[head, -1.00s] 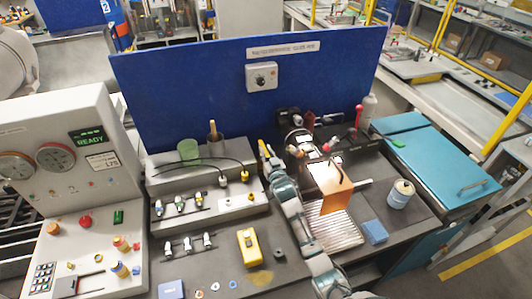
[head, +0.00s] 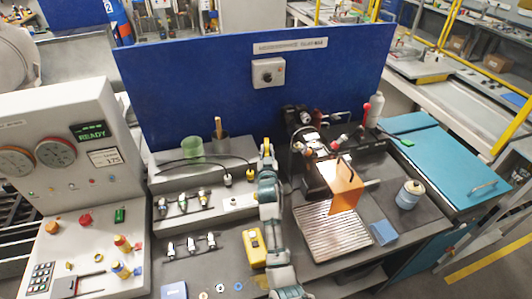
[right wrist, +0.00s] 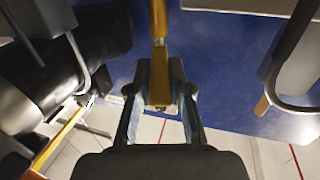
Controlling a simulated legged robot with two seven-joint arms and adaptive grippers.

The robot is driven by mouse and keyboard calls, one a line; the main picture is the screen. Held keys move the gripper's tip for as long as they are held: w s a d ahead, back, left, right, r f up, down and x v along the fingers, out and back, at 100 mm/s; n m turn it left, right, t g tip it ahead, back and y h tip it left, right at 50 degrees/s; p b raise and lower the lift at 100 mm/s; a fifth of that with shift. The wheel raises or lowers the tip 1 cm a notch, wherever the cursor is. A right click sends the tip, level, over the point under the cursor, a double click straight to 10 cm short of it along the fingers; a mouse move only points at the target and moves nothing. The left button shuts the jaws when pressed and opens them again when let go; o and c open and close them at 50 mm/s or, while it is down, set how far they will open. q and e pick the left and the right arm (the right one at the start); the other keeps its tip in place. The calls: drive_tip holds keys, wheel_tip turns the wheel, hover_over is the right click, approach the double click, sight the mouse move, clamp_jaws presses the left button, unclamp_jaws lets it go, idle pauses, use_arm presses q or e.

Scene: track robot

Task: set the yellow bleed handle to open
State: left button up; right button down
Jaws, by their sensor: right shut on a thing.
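My right gripper (head: 266,152) is over the grey bench unit in the middle of the head view, with its arm coming up from the bottom edge. In the right wrist view, the right gripper (right wrist: 160,98) is shut on a yellow handle-like piece (right wrist: 158,88). A yellow bar with a small silver section runs from that piece to the top edge. In the head view, yellow shows at the gripper's tip, but its shape is too small to tell. The handle's mount and its open mark cannot be made out. My left gripper is not in view.
A blue panel (head: 220,85) stands behind the bench. A green cup (head: 193,145) stands left of the gripper. An orange plate (head: 347,187) above a ribbed tray (head: 326,232) is to the right. A yellow meter (head: 253,246) lies close left of my forearm.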

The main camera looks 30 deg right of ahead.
drive_tip(key=shift+f, duration=0.15)
drive_tip(key=c, duration=1.1)
unclamp_jaws()
drive_tip(key=shift+d, duration=0.15)
drive_tip(key=shift+o, duration=0.2)
drive_tip(key=shift+w, duration=0.1)
drive_tip(key=shift+s+a, duration=0.3)
drive_tip(key=shift+s, duration=0.05)
drive_tip(key=v, duration=1.1)
